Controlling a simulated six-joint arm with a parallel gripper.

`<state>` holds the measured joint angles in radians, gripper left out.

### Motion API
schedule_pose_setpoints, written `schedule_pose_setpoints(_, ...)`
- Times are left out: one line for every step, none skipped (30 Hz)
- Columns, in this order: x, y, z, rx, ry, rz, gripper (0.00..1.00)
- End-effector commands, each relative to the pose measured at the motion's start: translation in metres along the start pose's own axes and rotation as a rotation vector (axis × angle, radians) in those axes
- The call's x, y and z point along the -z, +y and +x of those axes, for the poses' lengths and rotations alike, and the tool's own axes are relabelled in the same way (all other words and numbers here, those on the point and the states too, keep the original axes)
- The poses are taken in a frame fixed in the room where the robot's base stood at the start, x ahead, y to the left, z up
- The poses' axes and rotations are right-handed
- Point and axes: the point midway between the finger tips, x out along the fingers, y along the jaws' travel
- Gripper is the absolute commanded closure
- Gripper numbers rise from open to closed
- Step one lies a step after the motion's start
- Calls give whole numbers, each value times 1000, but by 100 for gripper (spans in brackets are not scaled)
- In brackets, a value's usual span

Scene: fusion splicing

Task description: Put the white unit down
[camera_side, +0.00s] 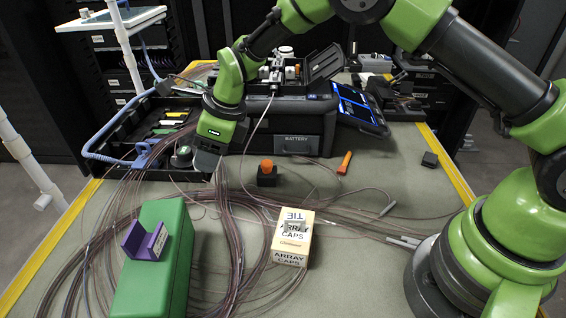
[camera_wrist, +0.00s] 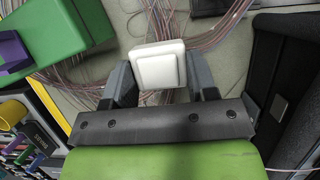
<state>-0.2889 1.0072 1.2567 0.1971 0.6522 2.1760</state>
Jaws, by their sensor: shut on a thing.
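The white unit (camera_wrist: 158,65) is a small square block with rounded edges, seen in the wrist view between the two dark fingers of my gripper (camera_wrist: 161,80). The fingers are shut on its sides. Brown cables and the pale mat show beyond it. In the side view my gripper (camera_side: 205,165) points down at the near edge of the black tray, left of the splicer case. The white unit cannot be made out there, and whether it touches anything below is unclear.
The black tray (camera_side: 112,150) and splicer case (camera_side: 290,141) flank my gripper. A green block (camera_side: 153,262) with a purple holder (camera_side: 145,240) stands front left. An array caps box (camera_side: 292,238) and an orange-topped black block (camera_side: 267,179) stand mid-mat. Loose cables cover much of the mat.

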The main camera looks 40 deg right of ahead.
Motion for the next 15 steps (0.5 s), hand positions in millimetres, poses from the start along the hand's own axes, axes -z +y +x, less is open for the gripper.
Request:
schedule_pose_setpoints(-1,0,-2,1,0,-1,71)
schedule_pose_setpoints(-1,0,-2,0,0,-1,71)
schedule_pose_setpoints(-2,0,-4,0,0,-1,71)
schedule_pose_setpoints(-2,0,-6,0,0,-1,71)
schedule_pose_setpoints(-4,0,-8,0,-2,-1,71)
schedule_pose_setpoints(-6,0,-14,1,-4,-2,71)
schedule_pose_setpoints(-9,0,-19,1,-4,-2,71)
schedule_pose_setpoints(-12,0,-27,3,-6,-3,71)
schedule_pose_setpoints(-16,0,-36,4,-6,-2,71)
schedule_pose_setpoints(-19,0,-43,3,-7,-2,71)
schedule_pose_setpoints(-22,-1,-50,4,-7,-2,71)
schedule_pose_setpoints(-26,0,-62,5,-7,-2,71)
schedule_pose_setpoints(-29,-1,-67,4,-7,-3,71)
schedule_pose_setpoints(-32,0,-74,3,-6,-2,71)
schedule_pose_setpoints(-35,0,-83,4,-7,-2,71)
